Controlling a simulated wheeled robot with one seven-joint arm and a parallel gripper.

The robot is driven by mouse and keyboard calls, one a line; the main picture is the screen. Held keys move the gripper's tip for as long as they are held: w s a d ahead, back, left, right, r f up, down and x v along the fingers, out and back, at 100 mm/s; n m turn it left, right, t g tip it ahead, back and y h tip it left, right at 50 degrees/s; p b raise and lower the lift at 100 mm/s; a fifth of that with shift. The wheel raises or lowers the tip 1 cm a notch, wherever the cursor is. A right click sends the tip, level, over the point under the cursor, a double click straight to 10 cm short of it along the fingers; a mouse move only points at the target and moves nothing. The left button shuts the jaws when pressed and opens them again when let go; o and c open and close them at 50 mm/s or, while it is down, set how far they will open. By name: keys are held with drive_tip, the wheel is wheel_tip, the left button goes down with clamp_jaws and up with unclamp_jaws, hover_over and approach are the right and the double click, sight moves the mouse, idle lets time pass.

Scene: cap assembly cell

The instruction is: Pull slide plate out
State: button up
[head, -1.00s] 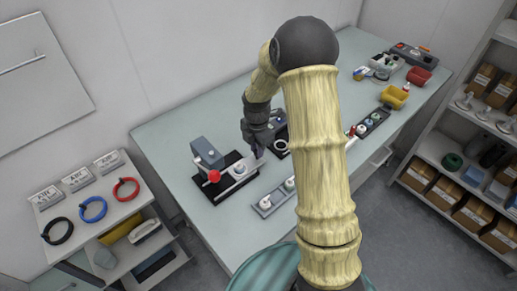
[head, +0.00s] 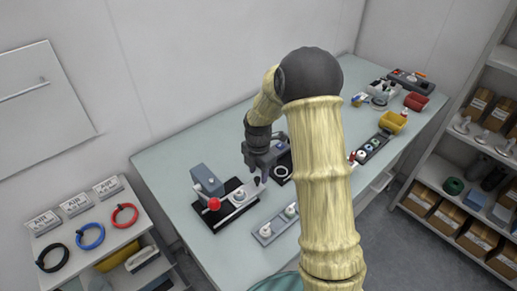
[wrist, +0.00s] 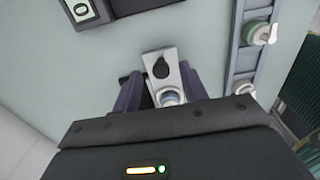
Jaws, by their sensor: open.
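The slide plate (head: 243,192) is a pale, narrow plate in the black base of a small press with a grey block (head: 207,180) and a red ball knob (head: 214,204). A white round part stands on it in the head view. In the wrist view, the slide plate (wrist: 159,55) shows a black knob (wrist: 160,69) near its end and a pale blue-white round part (wrist: 170,97) behind it. My gripper (head: 262,181) is open above the plate's end. In the wrist view, its dark purple fingers appear on either side of the plate. I cannot tell whether they touch it.
A grey strip tray (head: 268,231) with round parts lies just right of the press. A black fixture with a white ring (head: 282,171) sits behind my gripper. Yellow (head: 393,122) and red bins stand at the far right. The table between press and wall is clear.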

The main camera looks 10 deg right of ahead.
wheel_tip(320, 180, up, 16)
idle(0.4)
drive_tip(key=shift+s, duration=0.1)
drive_tip(key=s+f+m+t, duration=0.1)
drive_tip(key=s+f+m, duration=0.1)
drive_tip(key=s+m, duration=0.7)
drive_tip(key=s+f+m+t, duration=0.1)
drive_tip(key=s+f+m, duration=0.2)
drive_tip(key=s+m, duration=0.7)
drive_tip(key=m, duration=0.4)
drive_tip(key=shift+d+t, duration=0.3)
